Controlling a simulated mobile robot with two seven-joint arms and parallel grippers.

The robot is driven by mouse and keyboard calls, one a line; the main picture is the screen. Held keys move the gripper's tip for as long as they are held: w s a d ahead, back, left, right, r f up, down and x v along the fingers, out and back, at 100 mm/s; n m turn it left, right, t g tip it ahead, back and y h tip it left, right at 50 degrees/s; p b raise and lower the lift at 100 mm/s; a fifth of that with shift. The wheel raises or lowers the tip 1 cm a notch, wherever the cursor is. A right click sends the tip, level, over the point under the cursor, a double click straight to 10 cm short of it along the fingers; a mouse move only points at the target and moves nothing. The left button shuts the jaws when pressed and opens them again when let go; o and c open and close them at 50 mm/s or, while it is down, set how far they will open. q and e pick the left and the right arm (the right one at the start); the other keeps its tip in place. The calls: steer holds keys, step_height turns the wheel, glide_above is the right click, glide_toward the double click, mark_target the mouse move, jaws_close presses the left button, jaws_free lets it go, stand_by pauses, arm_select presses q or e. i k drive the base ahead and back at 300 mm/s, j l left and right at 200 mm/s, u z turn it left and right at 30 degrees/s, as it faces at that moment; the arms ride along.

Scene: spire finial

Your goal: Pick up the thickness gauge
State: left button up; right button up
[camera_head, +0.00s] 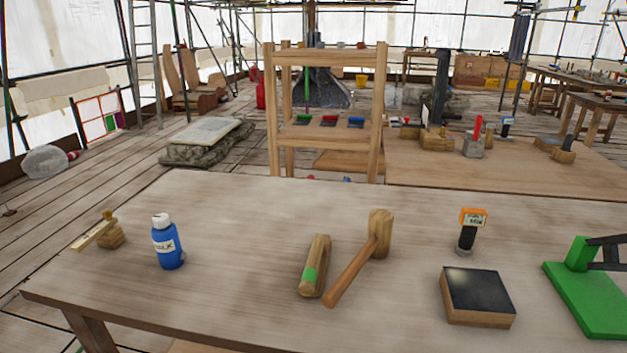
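An upright device with an orange head, a small display and a black stem (467,237) stands on the near wooden table, right of centre. It looks like the thickness gauge, but its label is too small to read. Nothing is touching it. It stands just behind a dark-topped wooden block (478,292). Neither of my grippers is in view.
The near table (230,225) also holds a blue bottle (167,245), a small wooden tool (100,232), a green-marked wooden piece (315,265), a mallet (362,258) and a green stand with black bars (590,285). A wooden frame (272,110) stands behind. The table's left-centre is clear.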

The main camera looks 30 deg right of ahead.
mark_target(470, 218)
steer(key=l+z, duration=0.15)
steer(key=z, duration=1.7)
steer(key=u, duration=1.55)
steer(key=k+l+u, duration=0.15)
steer(key=l, duration=0.25)
steer(key=k+l+u, duration=0.15)
steer(key=k+l, duration=0.15)
steer(key=l, duration=0.1)
